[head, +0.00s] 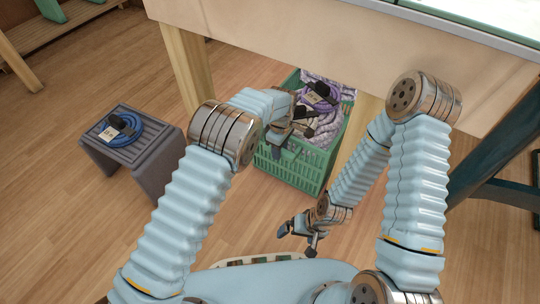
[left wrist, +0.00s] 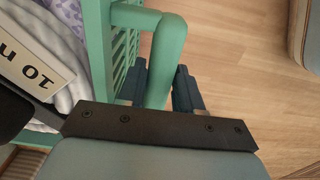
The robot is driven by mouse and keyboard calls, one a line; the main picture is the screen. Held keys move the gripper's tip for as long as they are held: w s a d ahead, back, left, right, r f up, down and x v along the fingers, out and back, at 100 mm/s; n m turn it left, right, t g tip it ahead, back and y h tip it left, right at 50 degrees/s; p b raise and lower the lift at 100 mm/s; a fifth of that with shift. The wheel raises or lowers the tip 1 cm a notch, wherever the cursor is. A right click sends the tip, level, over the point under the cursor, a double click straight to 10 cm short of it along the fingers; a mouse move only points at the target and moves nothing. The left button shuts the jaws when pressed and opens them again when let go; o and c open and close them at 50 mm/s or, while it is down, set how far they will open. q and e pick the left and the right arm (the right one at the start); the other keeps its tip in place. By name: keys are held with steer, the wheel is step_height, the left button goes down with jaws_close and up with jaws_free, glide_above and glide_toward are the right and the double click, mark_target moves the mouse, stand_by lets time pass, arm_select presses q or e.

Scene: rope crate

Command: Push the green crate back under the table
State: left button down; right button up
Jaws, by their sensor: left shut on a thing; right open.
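The green crate (head: 289,171) stands on the floor, its far part beneath the wooden table edge (head: 270,35). It holds coiled purple and white-grey rope (head: 320,95). My left gripper (head: 277,150) is at the crate's near left side. In the left wrist view its dark fingers (left wrist: 160,88) are shut around the green crate's handle bar (left wrist: 166,60), beside the slatted wall. My right gripper (head: 299,233) is open and empty, low in front of the crate and apart from it. The left arm hides part of the crate's left side.
A grey stool (head: 110,150) with a blue coiled rope (head: 122,130) on it stands at the left. Wooden table legs (head: 188,70) flank the crate. A dark blue-green frame (head: 495,160) is at the right. The floor left of the crate is mostly clear.

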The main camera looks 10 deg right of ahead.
arm_select(q)
steer(key=shift+w+d+b, duration=0.25)
steer(key=shift+w+d, duration=0.6)
steer(key=shift+w, duration=0.25)
steer(key=shift+w+d+b, duration=0.2)
steer(key=shift+w+d, duration=0.65)
steer(key=shift+w, duration=0.2)
steer(key=c, duration=0.8)
jaws_free()
steer(key=shift+c, duration=0.2)
steer(key=shift+s, duration=0.1)
